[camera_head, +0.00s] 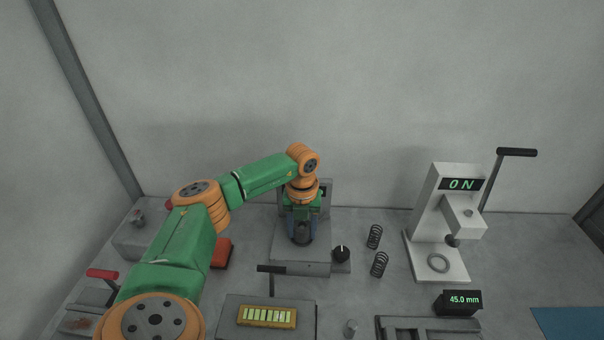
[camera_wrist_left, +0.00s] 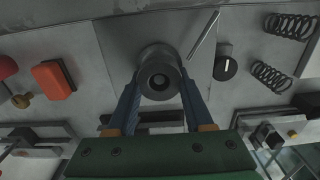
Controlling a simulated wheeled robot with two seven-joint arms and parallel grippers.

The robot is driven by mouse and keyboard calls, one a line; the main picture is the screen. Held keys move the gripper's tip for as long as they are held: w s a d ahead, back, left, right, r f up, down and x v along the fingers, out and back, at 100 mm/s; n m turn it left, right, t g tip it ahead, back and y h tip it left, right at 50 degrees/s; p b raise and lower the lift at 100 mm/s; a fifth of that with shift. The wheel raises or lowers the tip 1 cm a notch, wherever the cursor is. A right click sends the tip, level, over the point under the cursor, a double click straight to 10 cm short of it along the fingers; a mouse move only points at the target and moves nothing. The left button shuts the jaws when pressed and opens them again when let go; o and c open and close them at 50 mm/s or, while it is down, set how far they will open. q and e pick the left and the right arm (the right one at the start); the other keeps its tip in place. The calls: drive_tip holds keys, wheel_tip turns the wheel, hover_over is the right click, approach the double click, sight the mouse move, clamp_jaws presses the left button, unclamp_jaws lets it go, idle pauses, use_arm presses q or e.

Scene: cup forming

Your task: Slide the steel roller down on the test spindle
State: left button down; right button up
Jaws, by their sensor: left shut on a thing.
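The steel roller (camera_head: 302,232) is a dark grey cylinder above the grey plate of the middle station (camera_head: 285,249). My left gripper (camera_head: 301,240) comes down from above with its blue fingers on either side of the roller and is shut on it. In the left wrist view the roller (camera_wrist_left: 157,56) shows end-on between the fingertips, with a round recess in its middle. The test spindle cannot be made out apart from the roller. I cannot tell how far down the roller sits. My right gripper is not in view.
A black knob (camera_head: 341,254) sits at the station's right front. Two coil springs (camera_head: 375,237) stand right of it. A white press (camera_head: 447,215) showing "ON" stands farther right. A red-orange block (camera_head: 222,252) lies to the left. A yellow gauge block (camera_head: 266,316) is in front.

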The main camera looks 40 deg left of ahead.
use_arm(q)
unclamp_jaws()
idle(0.3)
wheel_tip(320, 180, up, 8)
drive_tip(key=p, duration=0.7)
drive_tip(key=shift+r+p, duration=0.1)
drive_tip(key=shift+p, duration=0.2)
